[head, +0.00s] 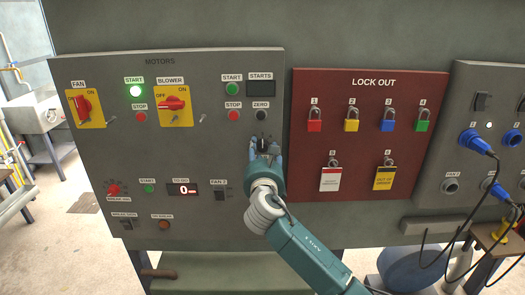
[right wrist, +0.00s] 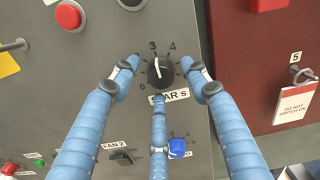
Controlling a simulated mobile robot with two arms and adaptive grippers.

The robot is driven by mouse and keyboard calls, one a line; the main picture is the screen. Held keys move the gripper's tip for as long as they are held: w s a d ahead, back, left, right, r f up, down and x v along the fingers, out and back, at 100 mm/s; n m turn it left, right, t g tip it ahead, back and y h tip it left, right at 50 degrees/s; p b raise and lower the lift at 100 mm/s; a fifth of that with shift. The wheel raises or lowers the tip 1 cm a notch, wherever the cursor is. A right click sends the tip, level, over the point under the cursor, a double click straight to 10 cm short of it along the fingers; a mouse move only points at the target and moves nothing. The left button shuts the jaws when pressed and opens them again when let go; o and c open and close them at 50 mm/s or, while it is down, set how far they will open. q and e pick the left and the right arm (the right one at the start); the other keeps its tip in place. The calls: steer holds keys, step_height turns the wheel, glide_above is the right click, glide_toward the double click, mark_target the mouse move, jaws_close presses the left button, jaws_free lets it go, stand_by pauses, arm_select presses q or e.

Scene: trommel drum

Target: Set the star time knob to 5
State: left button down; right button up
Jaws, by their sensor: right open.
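The star time knob (right wrist: 161,73) is a round black dial on the grey panel, in the middle of the right wrist view. Its white pointer line points up, slightly left, near the 3; the 0 and 4 also show, but the 5 I cannot make out. The label below it is partly covered by a finger. My right gripper (head: 264,151) is open, with its blue fingers spread around the knob, left, right and below. I cannot tell whether they touch it. In the head view the gripper mostly hides the knob. My left gripper is not in view.
The grey motors panel (head: 170,140) carries other switches and buttons, with the black zero button (head: 261,115) above my gripper. The red lock-out board (head: 305,150) with padlocks and tags stands close on the right.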

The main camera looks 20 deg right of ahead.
steer(key=c, duration=1.1)
steer(key=shift+c, duration=0.3)
steer(key=shift+r, duration=0.1)
